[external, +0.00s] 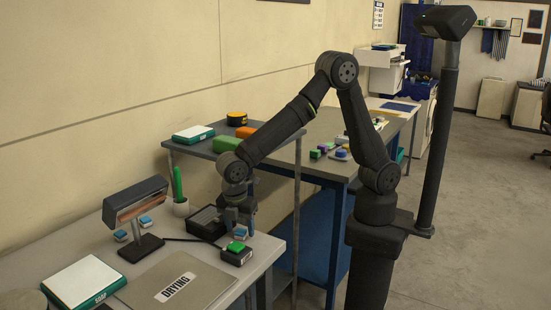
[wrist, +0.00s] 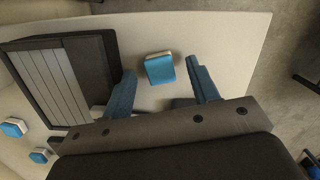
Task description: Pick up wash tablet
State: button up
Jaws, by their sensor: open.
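A small blue-and-white wash tablet (wrist: 160,68) lies on the pale table top, seen between my fingers in the wrist view. In the external view this tablet (external: 240,233) shows just below my fingertips. My gripper (external: 241,222) points down over the table and is open. In the wrist view its two blue fingers (wrist: 162,78) stand to the left and right of the tablet, with a gap on each side. Two more blue-and-white tablets (external: 145,221) (external: 120,235) lie near the lamp; they also show at the left of the wrist view (wrist: 14,127) (wrist: 39,155).
A dark box with a ribbed grey top (external: 206,222) stands close to my gripper. A black block with a green top (external: 237,252) is in front. A lamp (external: 137,205), a green-and-white box (external: 84,282) and a "DRYING" board (external: 205,270) share the table.

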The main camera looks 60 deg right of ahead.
aim_at(240, 231)
jog(key=shift+f, duration=0.25)
jog(key=c, duration=1)
jog(key=shift+c, duration=0.2)
notch_tip(240, 231, up, 10)
jog(key=w+d+r+m+g, duration=0.1)
jog(key=w+d+r+m, duration=0.2)
jog(key=w+m, duration=0.3)
jog(key=w+d+r+m, duration=0.3)
jog(key=w+r+m, duration=0.2)
jog(key=w+m, duration=0.1)
jog(key=shift+w+d+r+m+g+y, duration=0.2)
jog(key=shift+m+g+y, duration=0.1)
jog(key=shift+g, duration=0.1)
